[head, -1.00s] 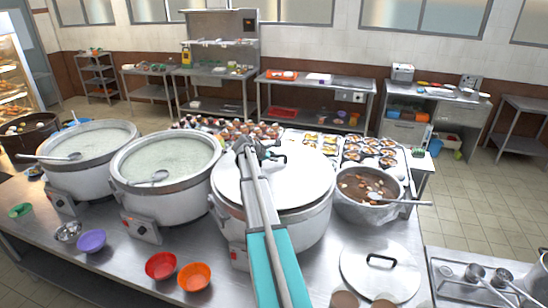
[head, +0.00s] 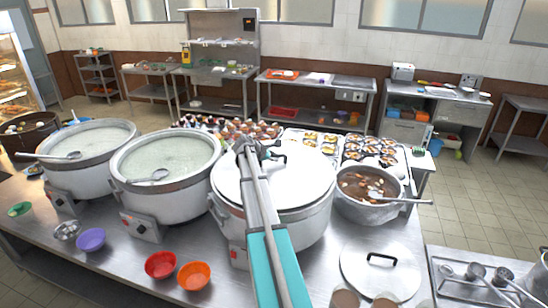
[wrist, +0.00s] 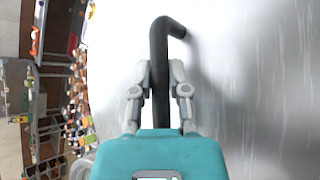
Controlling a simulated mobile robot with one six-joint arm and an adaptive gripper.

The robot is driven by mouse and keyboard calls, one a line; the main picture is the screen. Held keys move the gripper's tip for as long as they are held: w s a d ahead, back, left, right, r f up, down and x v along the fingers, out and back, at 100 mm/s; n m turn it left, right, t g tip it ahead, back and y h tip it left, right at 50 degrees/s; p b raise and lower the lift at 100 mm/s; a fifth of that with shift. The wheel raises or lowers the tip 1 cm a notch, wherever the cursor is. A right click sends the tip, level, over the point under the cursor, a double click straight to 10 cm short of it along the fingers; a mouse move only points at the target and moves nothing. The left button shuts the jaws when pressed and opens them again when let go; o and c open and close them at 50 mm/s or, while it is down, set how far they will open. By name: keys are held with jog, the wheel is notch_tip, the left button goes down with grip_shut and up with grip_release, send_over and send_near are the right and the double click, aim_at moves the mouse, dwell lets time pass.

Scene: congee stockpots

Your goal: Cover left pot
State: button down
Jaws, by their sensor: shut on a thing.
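The left pot (head: 88,178) and the middle pot (head: 165,195) are large white stockpots, open, with pale congee and a ladle in each. The third large pot (head: 300,228), on the right, has a round white lid (head: 308,180) over its mouth. My gripper (head: 262,150) is at this lid, with my arm crossing in front of it. In the wrist view my gripper (wrist: 161,75) is shut on the lid's black handle (wrist: 159,45). I cannot tell whether the lid rests on the rim or hangs just above it.
A second lid (head: 372,285) with a black handle lies on the steel counter (head: 120,270). A smaller pot of brown soup (head: 370,208) stands right of the covered pot. Purple (head: 91,240), red (head: 160,265) and orange (head: 194,276) bowls line the front.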

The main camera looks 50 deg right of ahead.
jog(key=shift+f+b, duration=0.25)
jog(key=shift+b, duration=0.05)
dwell(0.6)
jog(key=c, duration=0.5)
grip_release()
jog(key=shift+c, duration=0.2)
